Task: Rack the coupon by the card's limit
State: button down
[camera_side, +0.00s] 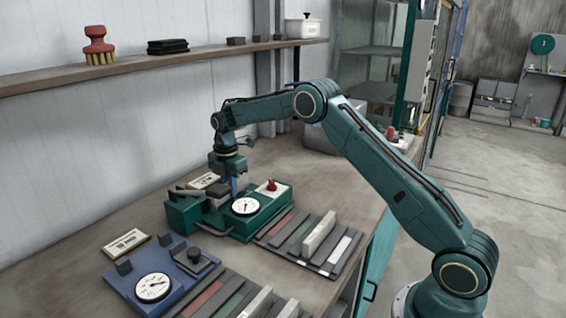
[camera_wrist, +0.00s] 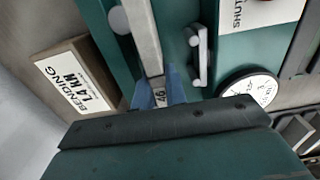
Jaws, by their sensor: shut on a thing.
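My gripper (camera_side: 234,188) reaches down over the green test machine (camera_side: 268,208). In the wrist view its blue fingers (camera_wrist: 159,95) are shut on the near end of a pale grey coupon (camera_wrist: 143,38), a narrow bar running away between parts of the machine. A small white mark shows between the fingers, too small to read surely. The card (camera_wrist: 76,84) beside the machine reads "BENDING" and what looks like "1.4 kN". The machine's round white dial (camera_side: 246,206) faces up; a white plate (camera_wrist: 262,12) reads "SHUT". Whether the coupon touches its supports is unclear.
A rack (camera_side: 262,240) with red, green and white strips lies right of the machine, with a pale bar (camera_side: 319,234) standing on it. A blue machine (camera_side: 190,277) with a dial, another card (camera_side: 126,242) and a second rack (camera_side: 205,300) are in front. A shelf runs above.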

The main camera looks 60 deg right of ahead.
jog(key=shift+r, duration=2.2)
jog(key=shift+s+d+r+m, duration=0.15)
jog(key=shift+s+d+m, duration=0.15)
jog(key=shift+d+m, duration=0.5)
jog(key=s+d+r+m, duration=0.1)
jog(key=s+d+m, duration=0.3)
jog(key=d+m, duration=0.3)
jog(key=s+d+m, duration=0.3)
jog(key=d+m, duration=0.4)
jog(key=m, duration=0.2)
jog(key=shift+s+r, duration=0.35)
jog(key=shift+r, duration=0.05)
jog(key=shift+f, duration=0.1)
jog(key=shift+f, duration=4.95)
